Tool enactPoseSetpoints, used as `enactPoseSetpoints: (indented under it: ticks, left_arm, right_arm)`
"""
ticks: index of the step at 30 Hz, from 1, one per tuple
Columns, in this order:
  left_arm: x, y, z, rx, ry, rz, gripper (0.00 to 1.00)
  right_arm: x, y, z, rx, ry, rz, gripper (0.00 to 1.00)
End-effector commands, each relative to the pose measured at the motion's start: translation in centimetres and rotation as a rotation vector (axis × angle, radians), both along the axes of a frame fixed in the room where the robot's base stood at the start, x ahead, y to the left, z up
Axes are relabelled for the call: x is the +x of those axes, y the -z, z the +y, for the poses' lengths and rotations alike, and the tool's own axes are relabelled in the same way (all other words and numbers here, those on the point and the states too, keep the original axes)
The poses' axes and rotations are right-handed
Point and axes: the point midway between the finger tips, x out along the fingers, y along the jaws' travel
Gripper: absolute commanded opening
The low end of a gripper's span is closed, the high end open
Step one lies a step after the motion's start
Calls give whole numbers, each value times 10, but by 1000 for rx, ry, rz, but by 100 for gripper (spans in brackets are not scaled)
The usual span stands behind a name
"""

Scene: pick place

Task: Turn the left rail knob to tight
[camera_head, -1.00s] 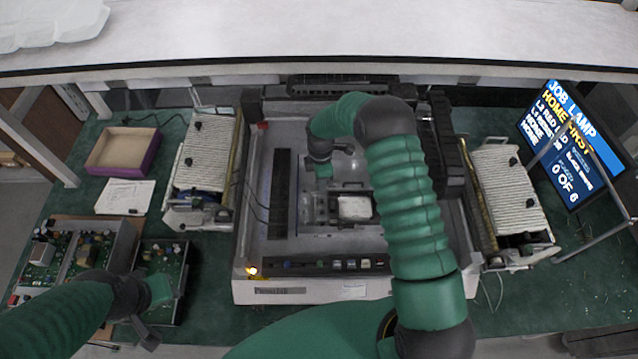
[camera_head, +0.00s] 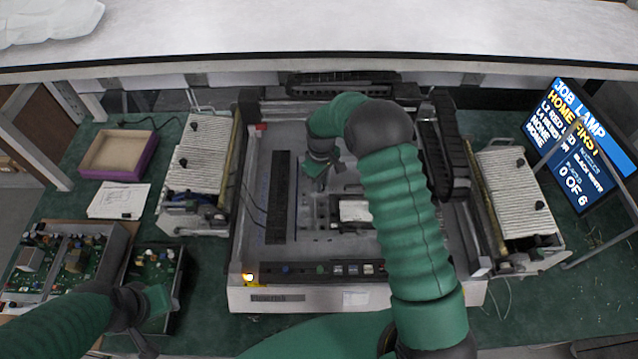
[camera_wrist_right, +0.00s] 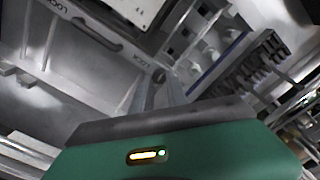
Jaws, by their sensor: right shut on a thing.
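My right gripper (camera_head: 323,184) reaches down inside the open machine, at the left side of the small rail fixture (camera_head: 334,211) that has a white plate (camera_head: 354,211). In the right wrist view, its two thin fingers (camera_wrist_right: 160,88) are close together at a small dark round knob (camera_wrist_right: 158,76), beside a rail marked "LOCK". The gripper is shut on this knob, which I take as the left rail knob; its exact turn is hard to read. My left gripper (camera_head: 148,318) hangs over the circuit boards at the lower left; its jaws are unclear.
Ribbed feeder units stand left (camera_head: 203,150) and right (camera_head: 512,190) of the machine. A dark slotted strip (camera_head: 279,198) lies left of my right gripper. A cardboard tray (camera_head: 118,155) and a screen (camera_head: 575,150) sit farther out. A shelf (camera_head: 320,30) crosses the back.

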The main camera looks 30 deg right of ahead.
Motion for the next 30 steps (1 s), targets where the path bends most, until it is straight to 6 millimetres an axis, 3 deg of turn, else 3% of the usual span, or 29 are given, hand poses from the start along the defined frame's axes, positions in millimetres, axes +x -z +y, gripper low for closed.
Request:
enactPoseSetpoints:
  ticks: [15, 30]
  left_arm:
    - [0, 13, 0, 0, 0, 0, 36]
    - [0, 15, 0, 0, 0, 0, 36]
  right_arm:
    - [-5, 3, -2, -6, 437, 13, 0]
    - [-6, 3, -1, -6, 596, 15, 0]
